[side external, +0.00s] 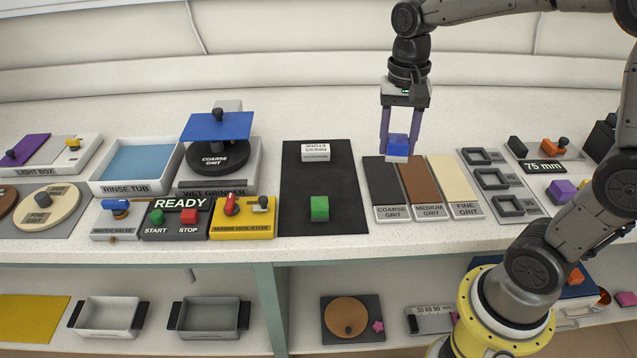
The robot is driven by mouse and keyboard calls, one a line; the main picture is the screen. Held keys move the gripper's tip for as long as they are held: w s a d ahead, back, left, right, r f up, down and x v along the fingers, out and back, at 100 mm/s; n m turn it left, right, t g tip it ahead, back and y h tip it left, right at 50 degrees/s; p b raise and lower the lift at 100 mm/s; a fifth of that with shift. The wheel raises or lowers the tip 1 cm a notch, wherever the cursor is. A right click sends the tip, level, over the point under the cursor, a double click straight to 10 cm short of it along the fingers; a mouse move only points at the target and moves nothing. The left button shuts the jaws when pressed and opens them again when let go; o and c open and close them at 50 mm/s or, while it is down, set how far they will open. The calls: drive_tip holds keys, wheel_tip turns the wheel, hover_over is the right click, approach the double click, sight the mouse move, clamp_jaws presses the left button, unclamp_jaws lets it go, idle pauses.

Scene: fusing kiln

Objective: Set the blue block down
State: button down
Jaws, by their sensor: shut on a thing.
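My gripper (400,140) points down in the side external view and is shut on the blue block (397,142). The block has a pale underside or lower part. It appears over the back of the coarse grit strip (385,185) and the medium grit strip (421,185). From this one view I cannot tell whether the block touches the strips or hangs above them.
The fine grit strip (455,183) lies to the right. A dark mat (325,180) to the left holds a green block (320,208) and a white block (316,152). Square frames (490,180) stand further right. The counter behind the strips is clear.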

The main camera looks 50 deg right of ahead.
drive_tip(key=w+a+r+n, duration=0.1)
drive_tip(key=a+n, duration=0.1)
drive_tip(key=a, duration=0.3)
hover_over(318, 184)
drive_tip(key=s, duration=0.1)
wheel_tip(318, 184, down, 9)
drive_tip(key=shift+s+r, duration=0.1)
drive_tip(key=shift+r, duration=0.1)
drive_tip(key=shift+w+f, duration=0.55)
drive_tip(key=shift+f, duration=0.1)
drive_tip(key=shift+w+f, duration=0.1)
drive_tip(key=shift+f, duration=1.5)
drive_tip(key=shift+f, duration=0.1)
drive_tip(key=shift+c, duration=1.6)
unclamp_jaws()
drive_tip(key=shift+f, duration=0.1)
